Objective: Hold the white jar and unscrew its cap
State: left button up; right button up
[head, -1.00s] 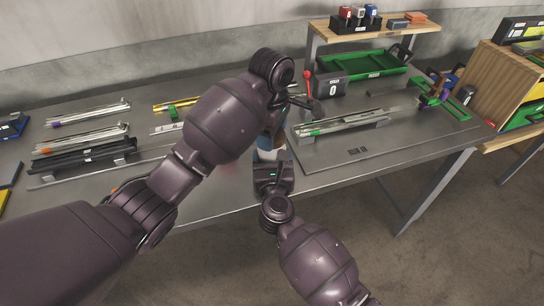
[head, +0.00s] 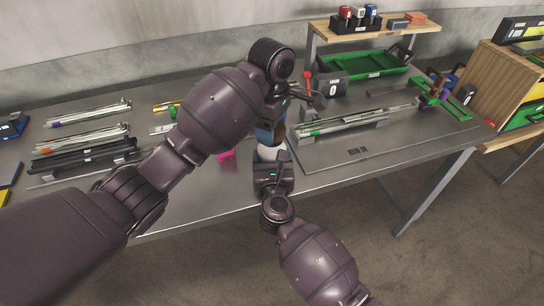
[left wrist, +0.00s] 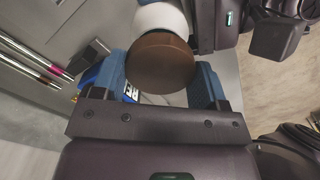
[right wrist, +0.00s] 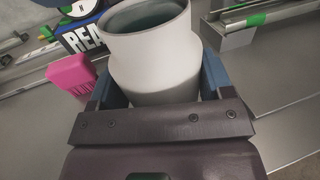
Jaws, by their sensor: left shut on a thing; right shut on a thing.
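The white jar (head: 267,153) stands upright near the table's front edge; its open mouth and hollow inside show in the right wrist view (right wrist: 150,60). My right gripper (right wrist: 155,82) is shut on the jar's body from the front. The brown cap (left wrist: 163,64) is off the jar. My left gripper (left wrist: 162,78) is shut on the cap, with a blue finger on each side of it. In the head view the cap (head: 280,131) is held just above the jar, partly hidden by my fingers. The exact gap between cap and rim is hard to judge.
A pink block (right wrist: 71,74) and a blue-and-black lettered box (right wrist: 80,36) lie left of the jar. Drawer slides lie at the left (head: 85,138) and on the right (head: 350,122). A grey box marked 0 (head: 332,87) and a green tray (head: 365,66) stand behind.

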pick_arm(q)
jog(key=shift+r, duration=2.05)
pick_arm(e)
jog(key=o, duration=1)
jog(key=shift+o, duration=0.2)
jog(key=s, duration=1.2)
jog(key=shift+d, duration=0.35)
